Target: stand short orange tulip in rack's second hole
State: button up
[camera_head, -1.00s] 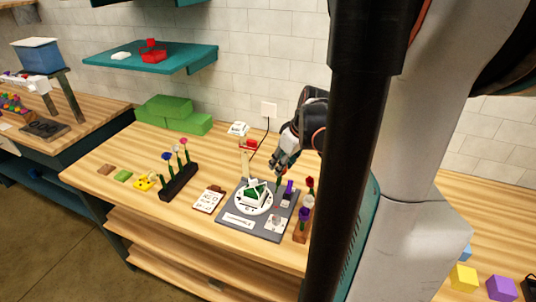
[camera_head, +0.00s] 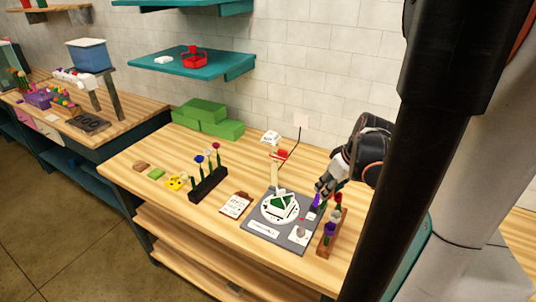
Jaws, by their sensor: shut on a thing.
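My gripper (camera_head: 323,190) is shut, pointing down above the right back part of the grey mat, close to the brown rack. What it holds is too small to make out; no orange bloom shows, and the jaws hide much of it. The brown rack (camera_head: 325,248) stands at the mat's right edge with red and purple blooms in it. A black rack (camera_head: 208,190) stands to the left with blue, white and pink blooms upright in it. Which rack holes are free is too small to tell.
The grey mat (camera_head: 262,240) bears a white round plate with a green-and-white piece, and a purple item (camera_head: 316,201) near my gripper. A clipboard (camera_head: 235,205) lies between black rack and mat. Green blocks (camera_head: 210,120) stand at the back. A post with a red part (camera_head: 278,158) rises behind the mat.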

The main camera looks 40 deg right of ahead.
aim_at(341, 196)
jog(key=d+f+m+g+h+p, duration=0.2)
jog(key=d+f+m+g+p, duration=0.1)
jog(key=d+m+p, duration=0.3)
jog(key=shift+d+f+m+p, duration=0.3)
jog(key=shift+d+f+m, duration=0.6)
jog(key=shift+d, duration=0.25)
jog(key=shift+w, duration=0.1)
jog(key=shift+b+x, duration=0.6)
jog(key=shift+x, duration=0.25)
jog(key=shift+a+f+b, duration=0.15)
jog(key=shift+f+b, duration=1.45)
jog(key=shift+b, duration=0.95)
dwell(2.8)
